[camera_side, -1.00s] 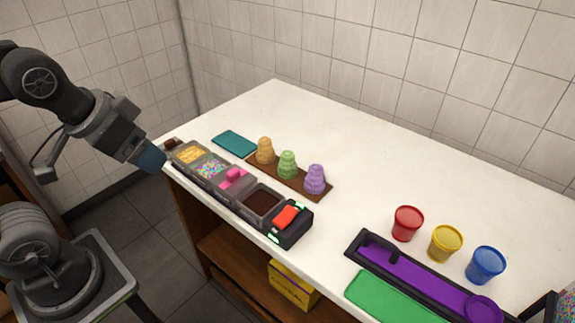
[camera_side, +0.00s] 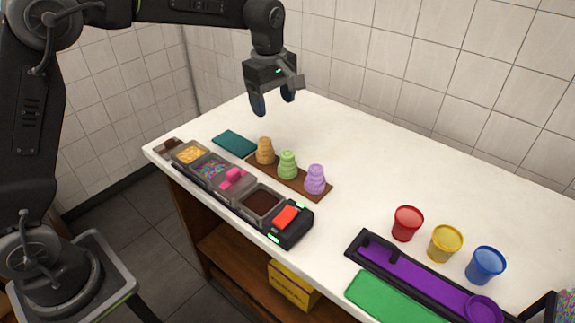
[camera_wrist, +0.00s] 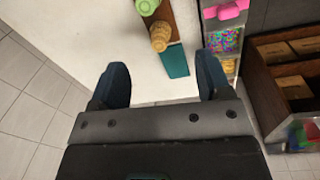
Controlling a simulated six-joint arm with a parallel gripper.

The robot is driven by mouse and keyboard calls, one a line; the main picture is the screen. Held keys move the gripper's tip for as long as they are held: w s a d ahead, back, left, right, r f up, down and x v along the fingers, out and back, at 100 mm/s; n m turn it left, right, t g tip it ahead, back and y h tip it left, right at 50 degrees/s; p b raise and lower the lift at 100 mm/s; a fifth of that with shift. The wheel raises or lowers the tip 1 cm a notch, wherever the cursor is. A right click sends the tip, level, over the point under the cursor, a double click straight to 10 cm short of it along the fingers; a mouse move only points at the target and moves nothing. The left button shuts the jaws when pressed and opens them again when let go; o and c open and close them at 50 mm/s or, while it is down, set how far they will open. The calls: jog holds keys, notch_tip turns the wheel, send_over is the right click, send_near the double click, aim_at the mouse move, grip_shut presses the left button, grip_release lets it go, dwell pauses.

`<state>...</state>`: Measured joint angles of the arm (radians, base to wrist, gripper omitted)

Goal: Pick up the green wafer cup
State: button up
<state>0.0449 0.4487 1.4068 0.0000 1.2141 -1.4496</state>
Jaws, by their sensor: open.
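The green wafer cup (camera_side: 287,165) stands on a brown board (camera_side: 262,172), between an orange wafer cup (camera_side: 265,150) and a purple wafer cup (camera_side: 315,179). It also shows at the top edge of the wrist view (camera_wrist: 147,6), partly cut off, with the orange cup (camera_wrist: 160,36) nearer my gripper. My gripper (camera_side: 272,103) is open and empty, pointing down, well above the counter and behind the orange cup in the side view. In the wrist view its two blue fingers (camera_wrist: 160,85) are spread apart and touch nothing.
A row of topping bins (camera_side: 210,168) runs along the front edge, ending in a black box with a red top (camera_side: 286,217). A teal mat (camera_side: 234,144) lies left of the board. Red (camera_side: 407,223), yellow (camera_side: 445,243) and blue (camera_side: 485,265) cups stand at the right. The back counter is clear.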

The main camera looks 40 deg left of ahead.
aim_at(288, 154)
jog(key=w+f+n, duration=0.1)
jog(key=f, duration=0.5)
jog(key=w+f+n, duration=0.1)
jog(key=f, duration=0.5)
jog(key=w+f+n, duration=0.1)
jog(key=f, duration=0.5)
jog(key=shift+w+d+f+g, duration=0.25)
jog(key=shift+w+d+g, duration=0.15)
jog(key=shift+c, duration=0.5)
jog(key=c, duration=0.7)
